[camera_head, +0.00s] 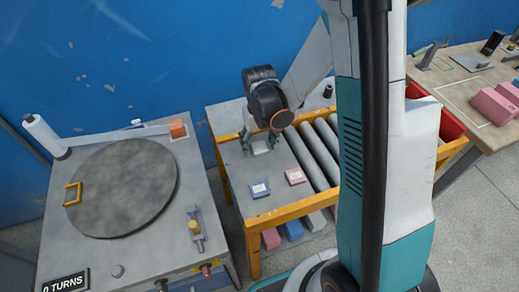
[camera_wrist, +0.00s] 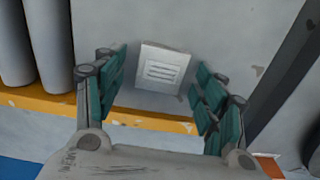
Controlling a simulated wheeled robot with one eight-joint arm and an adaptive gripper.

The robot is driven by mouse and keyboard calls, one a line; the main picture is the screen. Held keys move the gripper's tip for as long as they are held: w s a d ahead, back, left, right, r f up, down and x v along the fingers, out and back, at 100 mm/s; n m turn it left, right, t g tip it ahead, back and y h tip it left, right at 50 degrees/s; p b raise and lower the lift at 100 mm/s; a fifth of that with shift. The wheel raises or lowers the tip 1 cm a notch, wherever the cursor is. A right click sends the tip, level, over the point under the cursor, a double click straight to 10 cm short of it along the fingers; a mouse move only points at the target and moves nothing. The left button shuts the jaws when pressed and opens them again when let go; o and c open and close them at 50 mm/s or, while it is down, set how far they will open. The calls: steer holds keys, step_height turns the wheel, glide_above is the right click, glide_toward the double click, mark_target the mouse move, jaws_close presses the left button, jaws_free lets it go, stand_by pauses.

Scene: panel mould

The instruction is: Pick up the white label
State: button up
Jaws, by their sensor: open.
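The white label (camera_wrist: 163,66) is a small pale square with several grey printed lines. In the wrist view it lies on the grey bench top (camera_wrist: 230,32), ahead of and between my gripper's two fingers. My gripper (camera_wrist: 160,84) is open, with a teal-padded finger on each side of the label and nothing held. In the head view my gripper (camera_head: 262,146) hangs over the far left part of the yellow-framed bench. I cannot make out the label there. I cannot tell how high the fingertips are above the bench.
A blue block (camera_head: 260,189) and a pink block (camera_head: 295,176), each with a pale patch, sit nearer the bench's front. Grey rollers (camera_head: 311,149) lie to the right. A round-plated machine (camera_head: 122,190) stands left. A table with pink blocks (camera_head: 494,104) stands right.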

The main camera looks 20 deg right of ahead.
steer(key=c, duration=1.1)
steer(key=shift+o, duration=0.2)
steer(key=shift+r, duration=0.2)
